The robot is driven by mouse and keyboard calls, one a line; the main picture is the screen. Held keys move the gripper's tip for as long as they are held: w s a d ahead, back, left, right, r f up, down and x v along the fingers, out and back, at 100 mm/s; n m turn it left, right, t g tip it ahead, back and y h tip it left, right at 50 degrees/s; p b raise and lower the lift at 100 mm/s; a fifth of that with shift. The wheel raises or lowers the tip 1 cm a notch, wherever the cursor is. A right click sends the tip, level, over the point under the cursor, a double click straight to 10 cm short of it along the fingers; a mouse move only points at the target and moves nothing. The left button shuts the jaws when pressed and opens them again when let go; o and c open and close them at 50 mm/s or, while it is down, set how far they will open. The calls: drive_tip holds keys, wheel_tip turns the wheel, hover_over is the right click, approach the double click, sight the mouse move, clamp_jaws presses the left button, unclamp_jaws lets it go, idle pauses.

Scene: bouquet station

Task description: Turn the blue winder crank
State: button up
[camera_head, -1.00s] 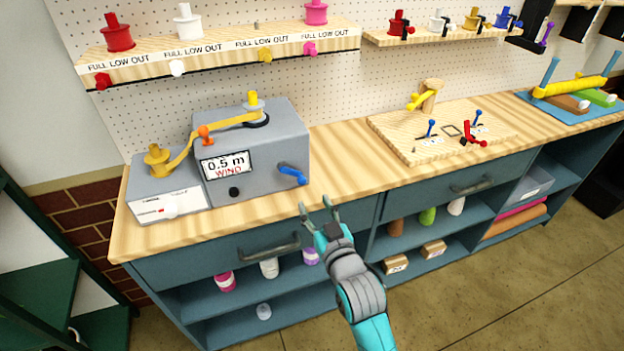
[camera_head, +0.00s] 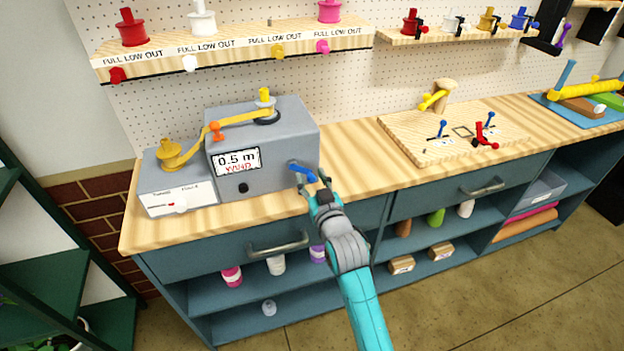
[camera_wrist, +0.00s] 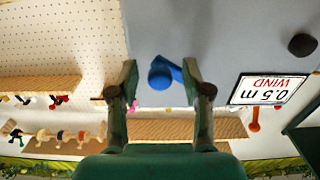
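The winder (camera_head: 285,140) is a grey box on the wooden bench, with a screen (camera_head: 236,161) reading "0.5 m WIND". Its blue crank (camera_head: 303,173) sticks out of the front face, right of the screen. My gripper (camera_head: 316,185) is at the crank, its fingers apart. In the wrist view, turned upside down, the blue crank (camera_wrist: 161,76) shows between the fingers of my open gripper (camera_wrist: 160,73). The crank lies close to the right-hand finger there; I cannot tell whether they touch. A yellow ribbon (camera_head: 215,133) runs from the yellow spool (camera_head: 170,155) to the winder's top.
A black knob (camera_head: 243,188) sits below the screen. A wooden board (camera_head: 440,150) with small blue and red levers lies to the right on the bench. Shelves with spools (camera_head: 235,50) hang above. A drawer handle (camera_head: 278,244) juts from the bench front below.

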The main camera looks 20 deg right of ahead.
clamp_jaws()
drive_tip(key=shift+d+r+n, duration=0.2)
drive_tip(key=shift+r+n, duration=0.2)
drive_tip(key=shift+n, duration=0.6)
drive_tip(key=shift+o, duration=0.3)
unclamp_jaws()
drive_tip(key=s, duration=1.2)
